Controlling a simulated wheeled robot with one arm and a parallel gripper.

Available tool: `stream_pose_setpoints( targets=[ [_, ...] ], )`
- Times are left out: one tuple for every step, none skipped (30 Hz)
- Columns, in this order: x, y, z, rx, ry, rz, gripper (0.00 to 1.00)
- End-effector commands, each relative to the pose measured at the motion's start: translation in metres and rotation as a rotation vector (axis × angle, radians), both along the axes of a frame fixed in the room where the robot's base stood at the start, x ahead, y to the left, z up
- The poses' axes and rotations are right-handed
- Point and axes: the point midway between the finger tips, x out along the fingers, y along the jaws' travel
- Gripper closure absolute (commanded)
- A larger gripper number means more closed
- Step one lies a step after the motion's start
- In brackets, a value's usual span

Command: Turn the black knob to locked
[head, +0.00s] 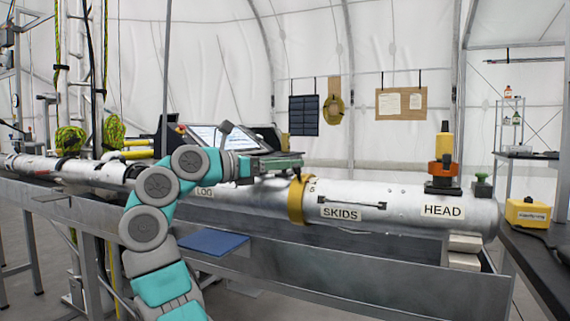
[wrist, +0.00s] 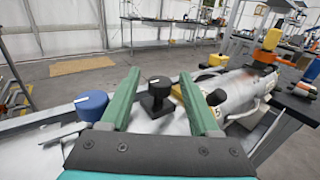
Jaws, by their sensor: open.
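The black knob (wrist: 158,86) stands upright on a dark square base on the grey pipe in the wrist view, with a pale mark on its top. It shows between and beyond my gripper's two green fingers (wrist: 159,74), which are apart with nothing held between them. I cannot tell how far the fingertips are from the knob. No locked marking is legible.
A blue knob (wrist: 91,103) stands left of my gripper, and a smaller dark knob (wrist: 217,97) shows right of the right finger. A yellow collar (head: 297,200) rings the pipe. An orange and yellow fitting (head: 443,165) rises near HEAD. A screen (head: 215,137) stands behind my arm.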

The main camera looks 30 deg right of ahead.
Motion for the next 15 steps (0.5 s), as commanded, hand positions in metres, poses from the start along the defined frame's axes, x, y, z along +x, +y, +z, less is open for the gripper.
stream_pose_setpoints(
  targets=[
    [0.0, 0.002, 0.0, 0.0, 0.0, 0.001, 0.38],
    [0.0, 0.004, 0.0, 0.0, 0.0, 0.002, 0.38],
    [0.0, 0.007, 0.0, 0.0, 0.001, 0.002, 0.38],
    [0.0, 0.01, 0.0, 0.0, 0.001, 0.003, 0.38],
    [0.0, 0.014, 0.0, 0.0, 0.001, 0.003, 0.38],
    [0.0, 0.019, 0.0, 0.0, 0.001, 0.002, 0.38],
    [-0.001, 0.023, 0.0, 0.0, 0.001, 0.002, 0.38],
    [-0.001, 0.028, 0.0, 0.0, 0.001, 0.002, 0.38],
    [-0.001, 0.034, 0.0, 0.0, 0.002, 0.003, 0.38],
    [-0.001, 0.039, 0.0, 0.0, 0.002, 0.003, 0.38],
    [-0.002, 0.044, 0.001, -0.001, 0.001, 0.003, 0.38],
    [-0.003, 0.051, 0.001, -0.002, 0.0, 0.003, 0.38],
    [-0.003, 0.056, 0.001, -0.002, 0.0, 0.003, 0.38],
    [-0.003, 0.06, 0.001, -0.002, 0.001, 0.003, 0.38],
    [-0.003, 0.066, 0.001, -0.001, 0.002, 0.003, 0.38]
  ],
)
